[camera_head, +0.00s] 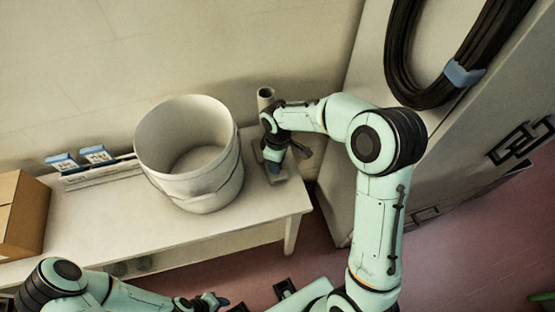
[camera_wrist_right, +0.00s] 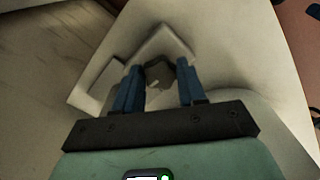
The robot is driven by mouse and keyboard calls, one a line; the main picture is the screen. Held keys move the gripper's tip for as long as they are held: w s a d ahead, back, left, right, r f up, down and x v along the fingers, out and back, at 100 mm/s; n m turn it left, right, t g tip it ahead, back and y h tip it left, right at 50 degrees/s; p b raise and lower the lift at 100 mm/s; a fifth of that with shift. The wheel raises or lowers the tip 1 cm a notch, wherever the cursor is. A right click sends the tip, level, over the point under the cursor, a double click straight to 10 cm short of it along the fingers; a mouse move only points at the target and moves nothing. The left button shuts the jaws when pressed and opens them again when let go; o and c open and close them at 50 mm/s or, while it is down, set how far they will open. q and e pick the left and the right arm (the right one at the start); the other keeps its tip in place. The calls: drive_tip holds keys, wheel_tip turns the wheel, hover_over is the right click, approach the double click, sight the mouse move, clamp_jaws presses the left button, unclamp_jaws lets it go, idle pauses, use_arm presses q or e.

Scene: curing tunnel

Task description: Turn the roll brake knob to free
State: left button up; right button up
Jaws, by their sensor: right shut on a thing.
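In the right wrist view, a dark grey knob (camera_wrist_right: 160,74) sits between the two blue fingers of my right gripper (camera_wrist_right: 159,90). The gripper is shut on it. The knob stands on a pale plate-like base (camera_wrist_right: 165,42). In the head view, my right gripper (camera_head: 274,160) reaches down to this base at the right end of the pale bench. The knob is mostly hidden there by the gripper and wrist, and I cannot read its setting. My left gripper (camera_head: 212,301) is low at the bottom edge, away from the bench top; its finger gap is unclear.
A large white bucket (camera_head: 165,140) stands on the bench (camera_head: 110,220), left of my right gripper. An upright grey tube (camera_head: 265,93) is behind the wrist. A cardboard box (camera_head: 22,215) and blue-and-white items (camera_head: 62,162) are at left. A pale cabinet (camera_head: 370,60) stands at right.

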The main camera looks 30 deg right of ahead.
idle(0.5)
drive_tip(key=o, duration=1.1)
drive_tip(key=shift+c, duration=0.2)
use_arm(q)
drive_tip(key=shift+w+r+p, duration=0.55)
drive_tip(key=shift+r+p, duration=0.05)
drive_tip(key=shift+r, duration=0.2)
use_arm(e)
wheel_tip(320, 180, up, 14)
drive_tip(key=shift+f, duration=0.25)
